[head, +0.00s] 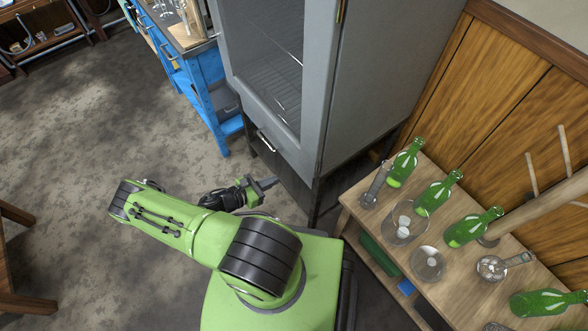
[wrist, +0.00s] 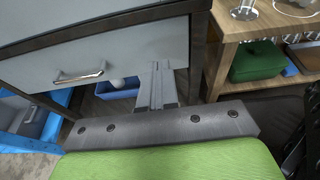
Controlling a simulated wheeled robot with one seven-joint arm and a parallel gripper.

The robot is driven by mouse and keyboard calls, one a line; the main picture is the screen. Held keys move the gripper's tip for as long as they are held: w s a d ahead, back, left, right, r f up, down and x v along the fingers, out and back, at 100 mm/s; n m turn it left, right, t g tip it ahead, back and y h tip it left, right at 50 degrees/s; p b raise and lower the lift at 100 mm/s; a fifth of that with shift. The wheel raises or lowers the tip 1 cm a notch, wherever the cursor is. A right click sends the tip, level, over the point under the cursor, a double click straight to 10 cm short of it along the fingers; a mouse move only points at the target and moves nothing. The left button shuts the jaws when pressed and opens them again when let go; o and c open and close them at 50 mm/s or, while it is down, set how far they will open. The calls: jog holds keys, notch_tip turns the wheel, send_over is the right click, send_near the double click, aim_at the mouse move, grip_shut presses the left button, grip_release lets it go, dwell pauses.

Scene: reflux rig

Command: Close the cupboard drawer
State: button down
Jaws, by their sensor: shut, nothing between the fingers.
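The grey cupboard (head: 365,75) with a glass door stands ahead. Its drawer (head: 283,150) is low down under the door, with a metal handle (head: 265,141). In the wrist view the pale grey drawer front (wrist: 125,50) and its handle (wrist: 80,74) fill the upper left. The drawer front looks close to its dark frame; I cannot tell whether a small gap is left. My gripper (head: 270,182) is in front of the cupboard's lower part. In the wrist view my gripper (wrist: 157,72) is shut and empty, its tips over the drawer's lower right area. I cannot tell whether they touch it.
A wooden bench (head: 365,215) with green bottles (head: 435,193) and glassware stands to the right. A blue workbench (head: 205,95) is left of the cupboard. A blue bin (wrist: 118,90) shows below the drawer. The floor (head: 90,120) to the left is mostly clear.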

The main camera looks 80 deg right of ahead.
jog(key=r+b+x, duration=0.1)
jog(key=b+x, duration=0.1)
jog(key=x, duration=0.8)
jog(key=shift+s+d, duration=0.15)
jog(key=shift+d, duration=0.1)
